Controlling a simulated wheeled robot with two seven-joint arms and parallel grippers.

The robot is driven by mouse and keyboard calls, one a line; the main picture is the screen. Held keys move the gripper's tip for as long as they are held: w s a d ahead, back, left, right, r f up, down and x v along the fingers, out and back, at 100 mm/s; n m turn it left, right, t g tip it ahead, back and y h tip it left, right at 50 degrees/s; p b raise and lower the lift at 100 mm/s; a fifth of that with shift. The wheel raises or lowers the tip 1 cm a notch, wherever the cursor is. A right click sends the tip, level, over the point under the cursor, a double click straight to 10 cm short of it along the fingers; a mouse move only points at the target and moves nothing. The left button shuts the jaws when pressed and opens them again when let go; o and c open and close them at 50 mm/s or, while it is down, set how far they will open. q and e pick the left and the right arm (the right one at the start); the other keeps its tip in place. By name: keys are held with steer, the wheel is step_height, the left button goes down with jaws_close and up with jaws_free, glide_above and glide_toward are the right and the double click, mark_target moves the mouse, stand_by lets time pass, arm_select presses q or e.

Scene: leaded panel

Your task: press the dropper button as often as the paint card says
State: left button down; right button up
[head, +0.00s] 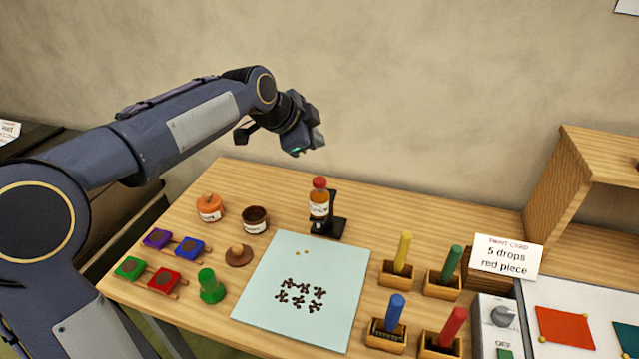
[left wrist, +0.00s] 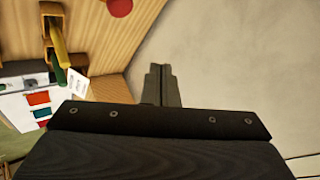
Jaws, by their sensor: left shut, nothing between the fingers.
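The dropper bottle (head: 319,203) stands upright in a black stand on the wooden table, with amber contents, a white label and a red button (head: 320,183) on top. The red button also shows at the top edge of the left wrist view (left wrist: 120,7). The paint card (head: 506,258) reads "PAINT CARD, 5 drops, red piece". My left gripper (head: 318,141) is shut and empty, above and a little left of the bottle, apart from it. It also shows in the left wrist view (left wrist: 161,68). My right gripper is in neither view.
A pale blue sheet (head: 340,260) bears small amber drops and dark marks. Coloured sticks in wooden holders (head: 396,273), a control box (head: 497,320) and a shelf (head: 560,190) stand right.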

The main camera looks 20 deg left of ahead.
mark_target(320, 180)
arm_select(q)
step_height(320, 180, down, 7)
steer(key=b, duration=0.5)
steer(key=shift+f, duration=0.15)
stand_by(1.6)
steer(key=shift+f+b, duration=0.4)
steer(key=shift+b, duration=0.15)
steer(key=shift+f+b, duration=0.85)
steer(key=shift+f, duration=0.15)
stand_by(0.7)
stand_by(0.3)
steer(key=shift+r+p, duration=1.1)
steer(key=shift+r, duration=0.35)
steer(key=shift+r, duration=0.15)
step_height(320, 180, up, 5)
steer(key=p, duration=0.4)
